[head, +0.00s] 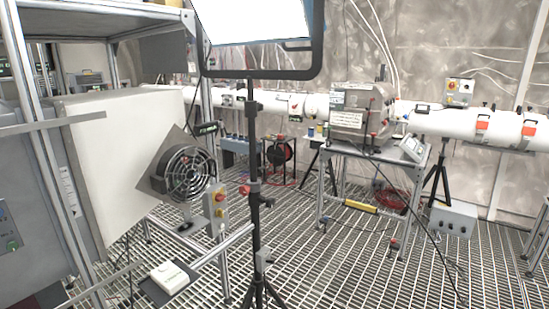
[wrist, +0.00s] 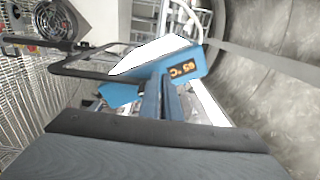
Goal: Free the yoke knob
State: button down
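In the head view a lit white lamp panel (head: 250,20) stands on a black tripod stand (head: 254,150), its lower edge ringed by a dark bracket, seemingly the yoke (head: 265,74). I cannot make out the yoke knob for certain in either view. In the wrist view the same lamp shows tilted, with its white panel (wrist: 150,55), a blue housing with an orange "65 °C" readout (wrist: 185,70) and the dark yoke bar (wrist: 85,69). My gripper (wrist: 162,88) points towards the lamp, its two blue-grey fingers close together. Contact with anything at the tips is unclear.
A caged fan (head: 187,173) and a yellow-grey button box (head: 216,205) stand left of the tripod. A rail and large pale cabinet (head: 120,150) are further left. A steel bench (head: 375,152) and white beam pipe (head: 440,118) are behind right.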

jog(key=shift+w+a+f+b, duration=0.15)
jog(key=shift+f+b, duration=1.6)
jog(key=shift+b, duration=1.1)
jog(key=shift+r, duration=0.1)
jog(key=shift+s+a+f+b, duration=0.1)
jog(key=shift+s+f+b, duration=0.1)
jog(key=shift+b, duration=0.25)
